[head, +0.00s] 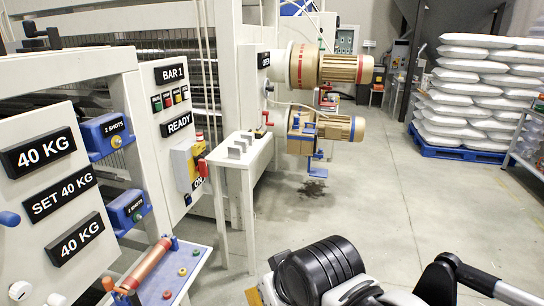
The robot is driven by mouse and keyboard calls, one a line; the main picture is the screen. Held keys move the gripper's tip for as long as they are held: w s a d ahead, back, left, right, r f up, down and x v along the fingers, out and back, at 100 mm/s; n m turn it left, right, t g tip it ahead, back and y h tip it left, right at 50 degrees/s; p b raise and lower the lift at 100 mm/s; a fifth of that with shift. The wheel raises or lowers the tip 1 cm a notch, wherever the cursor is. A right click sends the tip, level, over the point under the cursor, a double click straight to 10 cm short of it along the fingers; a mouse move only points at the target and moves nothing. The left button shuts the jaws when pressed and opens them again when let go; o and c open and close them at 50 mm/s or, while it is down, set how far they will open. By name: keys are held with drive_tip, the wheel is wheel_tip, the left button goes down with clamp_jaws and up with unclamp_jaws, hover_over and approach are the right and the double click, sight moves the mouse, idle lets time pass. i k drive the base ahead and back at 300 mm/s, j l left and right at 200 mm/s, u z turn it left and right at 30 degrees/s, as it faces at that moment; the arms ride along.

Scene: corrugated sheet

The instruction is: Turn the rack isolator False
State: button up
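A yellow-and-grey switch box with a red handle (200,160), which looks like the rack isolator, is on the white panel left of centre in the head view. The handle is at the box's right side. A small black label reading "ON" (198,183) is at its lower edge. Parts of my own arm show at the bottom right, black and white, well apart from the box. My gripper's fingers are not in view.
A narrow white stand (240,152) with grey blocks is just right of the switch panel. A sloped panel with coloured buttons (172,276) and an orange roller juts out below. Two motors (338,68) stick out beyond. The grey floor (400,215) at centre right is clear.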

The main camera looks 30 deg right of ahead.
sight(201, 163)
drive_tip(key=i+u, duration=0.3)
drive_tip(key=i, duration=0.8)
